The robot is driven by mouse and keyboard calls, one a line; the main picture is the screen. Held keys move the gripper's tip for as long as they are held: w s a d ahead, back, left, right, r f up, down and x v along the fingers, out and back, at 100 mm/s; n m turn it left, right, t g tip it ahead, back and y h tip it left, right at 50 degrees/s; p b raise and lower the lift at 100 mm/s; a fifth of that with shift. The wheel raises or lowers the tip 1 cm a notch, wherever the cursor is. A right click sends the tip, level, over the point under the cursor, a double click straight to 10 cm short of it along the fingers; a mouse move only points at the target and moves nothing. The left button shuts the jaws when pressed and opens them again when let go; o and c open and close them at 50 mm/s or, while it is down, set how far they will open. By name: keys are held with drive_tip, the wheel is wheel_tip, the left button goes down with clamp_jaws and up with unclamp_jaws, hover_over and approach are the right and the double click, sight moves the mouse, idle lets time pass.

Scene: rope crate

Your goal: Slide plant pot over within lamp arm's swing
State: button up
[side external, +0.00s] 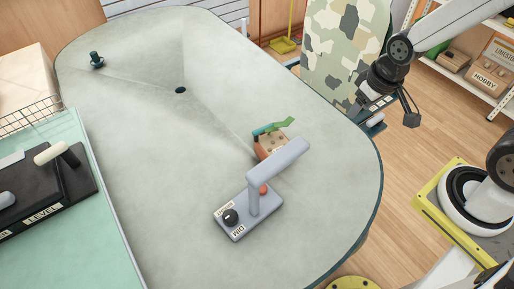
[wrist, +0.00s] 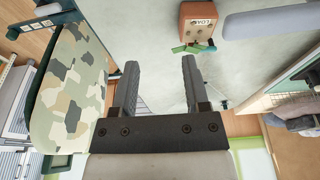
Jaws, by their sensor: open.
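The plant pot (side external: 268,147) is a small terracotta block with dark dots and green leaves on the grey table. In the wrist view the pot (wrist: 197,20) shows a LOAD label, with its leaves toward my fingers. The lamp (side external: 233,222) has a grey base with a black dial, a post and a thick grey arm (side external: 284,158). The lamp arm's end (wrist: 262,22) is close beside the pot in the wrist view, with a narrow gap.
The rounded table (side external: 150,140) has a dark hole (side external: 180,90) and a dark green fitting (side external: 96,60) farther back. A camouflage-patterned board (side external: 335,45) stands near my gripper. A mint-green bench (side external: 105,220) with a black lever panel is at the left. The table's middle is clear.

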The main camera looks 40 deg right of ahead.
drive_tip(key=c, duration=0.6)
drive_tip(key=shift+w, duration=0.25)
clamp_jaws()
drive_tip(key=w+d+f+n+g, duration=0.1)
drive_tip(key=w+f+n+g, duration=0.1)
drive_tip(key=w+f+n, duration=1.3)
drive_tip(key=w+n, duration=0.3)
drive_tip(key=shift+w+f+n+g, duration=0.15)
drive_tip(key=shift+f+n+g, duration=0.05)
drive_tip(key=shift+n+g, duration=0.1)
